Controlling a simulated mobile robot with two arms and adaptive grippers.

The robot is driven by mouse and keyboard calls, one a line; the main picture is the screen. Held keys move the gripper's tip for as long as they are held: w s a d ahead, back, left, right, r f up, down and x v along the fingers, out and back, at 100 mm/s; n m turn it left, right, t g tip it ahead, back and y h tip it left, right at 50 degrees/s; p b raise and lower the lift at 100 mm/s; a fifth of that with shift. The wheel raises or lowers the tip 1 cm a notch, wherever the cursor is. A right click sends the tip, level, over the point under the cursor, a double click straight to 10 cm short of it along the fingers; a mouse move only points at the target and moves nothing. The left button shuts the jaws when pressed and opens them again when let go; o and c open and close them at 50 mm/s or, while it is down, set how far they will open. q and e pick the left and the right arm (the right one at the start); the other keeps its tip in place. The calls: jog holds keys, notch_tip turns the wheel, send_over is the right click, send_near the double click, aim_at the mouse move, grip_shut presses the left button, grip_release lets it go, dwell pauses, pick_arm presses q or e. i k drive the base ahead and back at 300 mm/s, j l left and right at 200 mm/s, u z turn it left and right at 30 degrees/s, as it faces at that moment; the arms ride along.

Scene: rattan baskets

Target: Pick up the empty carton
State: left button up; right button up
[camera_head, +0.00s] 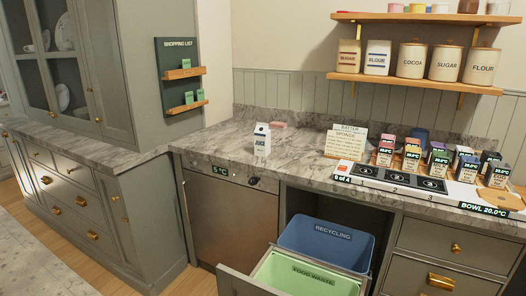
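A white carton (262,140) with a dark top and a "JUICE" label stands upright on the grey marble counter (220,142), left of the middle and near the front edge. Whether it is empty cannot be seen. No gripper or arm of mine shows in the head view.
A drawer below is pulled out, with a blue "RECYCLING" bin (328,242) and a green "FOOD WASTE" bin (300,276). A pink block (279,125) lies behind the carton. Recipe cards (346,141) and a black-topped station (400,178) with several labelled boxes stand right. Counter left of the carton is clear.

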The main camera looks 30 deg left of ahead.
aim_at(262, 134)
jog(key=j, duration=0.6)
jog(key=i+j+u, duration=0.1)
jog(key=j, duration=0.55)
jog(key=i+j, duration=0.1)
jog(key=j, duration=0.5)
